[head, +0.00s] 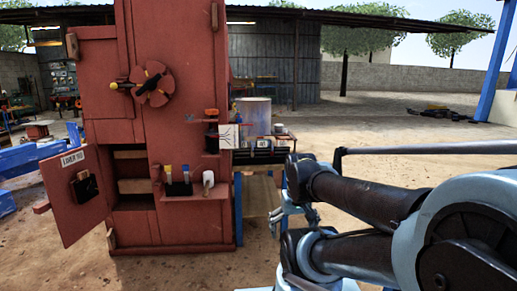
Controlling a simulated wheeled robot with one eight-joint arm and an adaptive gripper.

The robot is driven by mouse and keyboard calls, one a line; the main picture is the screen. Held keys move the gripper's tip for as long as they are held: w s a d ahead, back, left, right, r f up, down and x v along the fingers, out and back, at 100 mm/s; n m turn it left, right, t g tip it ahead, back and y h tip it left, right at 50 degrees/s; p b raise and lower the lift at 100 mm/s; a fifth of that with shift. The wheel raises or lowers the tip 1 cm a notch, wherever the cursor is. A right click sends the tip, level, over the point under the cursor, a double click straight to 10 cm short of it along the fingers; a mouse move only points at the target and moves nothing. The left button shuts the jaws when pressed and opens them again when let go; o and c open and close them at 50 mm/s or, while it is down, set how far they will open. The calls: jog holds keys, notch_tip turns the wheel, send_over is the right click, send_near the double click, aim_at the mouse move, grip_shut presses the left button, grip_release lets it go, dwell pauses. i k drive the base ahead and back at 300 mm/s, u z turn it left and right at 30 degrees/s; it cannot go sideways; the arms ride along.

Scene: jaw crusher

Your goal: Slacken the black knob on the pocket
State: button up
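A red machine cabinet (185,100) stands left of centre. A shelf-like red pocket (196,194) juts from its front, with yellow, blue and white handled items standing in it. A dark, knob-like shape (211,140) is above the pocket, near the cabinet's right edge. Another black piece (85,188) is on the inner face of the open lower door. I cannot tell which of these is the black knob. My gripper (290,216) is right of the cabinet, apart from the pocket and both dark pieces. Its fingers are small and partly overlapped by my arm, so their opening is unclear.
The lower door (68,215) hangs open to the left. A handwheel (152,84) is high on the cabinet. A side bench (262,156) with a grey cylinder (254,112) stands behind my gripper. Sandy ground (400,140) is open at right.

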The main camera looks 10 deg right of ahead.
aim_at(93, 188)
jog(key=k, duration=0.5)
jog(key=u, duration=2.8)
jog(key=i, duration=1.7)
